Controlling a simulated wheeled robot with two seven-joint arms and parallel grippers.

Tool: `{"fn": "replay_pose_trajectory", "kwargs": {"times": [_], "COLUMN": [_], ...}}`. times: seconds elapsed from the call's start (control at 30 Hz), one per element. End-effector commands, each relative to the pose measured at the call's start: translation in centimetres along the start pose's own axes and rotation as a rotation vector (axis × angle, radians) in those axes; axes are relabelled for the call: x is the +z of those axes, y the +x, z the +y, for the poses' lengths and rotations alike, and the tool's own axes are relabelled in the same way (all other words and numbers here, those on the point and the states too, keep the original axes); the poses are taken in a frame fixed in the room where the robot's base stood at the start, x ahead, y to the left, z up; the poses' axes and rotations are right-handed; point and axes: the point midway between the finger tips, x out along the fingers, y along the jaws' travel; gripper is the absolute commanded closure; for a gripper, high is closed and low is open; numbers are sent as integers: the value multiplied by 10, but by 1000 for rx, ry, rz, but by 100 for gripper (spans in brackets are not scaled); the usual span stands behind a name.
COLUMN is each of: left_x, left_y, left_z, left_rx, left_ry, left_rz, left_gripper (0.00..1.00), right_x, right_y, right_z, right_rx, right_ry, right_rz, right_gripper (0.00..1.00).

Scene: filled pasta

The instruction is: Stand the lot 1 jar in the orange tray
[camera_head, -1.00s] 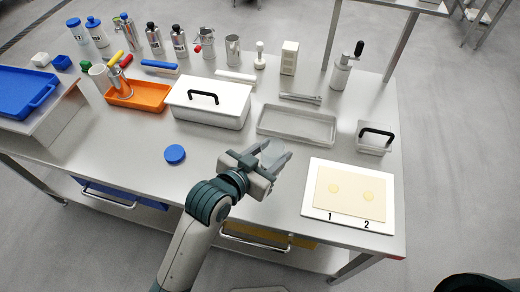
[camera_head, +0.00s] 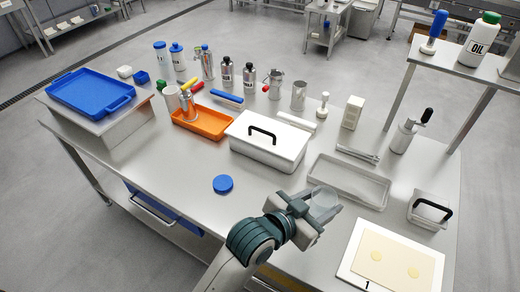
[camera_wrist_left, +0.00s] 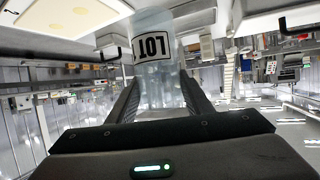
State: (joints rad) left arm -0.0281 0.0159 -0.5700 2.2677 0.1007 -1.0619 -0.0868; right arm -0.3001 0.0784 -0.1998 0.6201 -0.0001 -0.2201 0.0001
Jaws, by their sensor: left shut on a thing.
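My left gripper (camera_head: 312,210) is shut on a clear jar, the lot 1 jar (camera_head: 323,202), and holds it above the front of the table, right of the blue disc. In the left wrist view the jar (camera_wrist_left: 155,70) sits between the fingers, with a white label reading LOT; a number is not readable. The orange tray (camera_head: 215,128) lies farther back and left, behind the white lidded box's left end. My right gripper is out of view.
The white box (camera_head: 262,150) with a black handle stands between my gripper and the orange tray. A blue disc (camera_head: 223,184) lies on the clear tabletop in front. A metal tray (camera_head: 345,182) lies to the right. Several bottles line the back.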

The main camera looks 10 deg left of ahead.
Motion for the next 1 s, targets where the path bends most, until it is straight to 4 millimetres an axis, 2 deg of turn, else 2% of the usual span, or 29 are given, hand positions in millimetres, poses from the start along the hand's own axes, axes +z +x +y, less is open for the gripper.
{"fn": "replay_pose_trajectory", "kwargs": {"times": [0.17, 0.33, 0.47, 0.6, 0.7, 0.8, 1.0], "left_x": [-24, -60, -92, -122, -136, -145, -152], "left_y": [-2, -17, -40, -75, -98, -116, -132], "left_z": [-48, -117, -174, -227, -253, -270, -284], "left_rx": [-74, -195, -313, -441, -515, -568, -614], "left_ry": [-27, -78, -127, -181, -212, -235, -254], "left_rz": [8, 12, 15, 14, 12, 8, 3], "left_gripper": [80, 80, 80, 80, 80, 80, 80], "right_x": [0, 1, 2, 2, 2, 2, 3], "right_y": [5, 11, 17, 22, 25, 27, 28], "right_z": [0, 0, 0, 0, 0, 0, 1], "right_rx": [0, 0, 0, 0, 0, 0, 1], "right_ry": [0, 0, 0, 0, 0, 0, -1], "right_rz": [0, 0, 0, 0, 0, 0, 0], "right_gripper": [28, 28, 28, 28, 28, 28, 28]}}
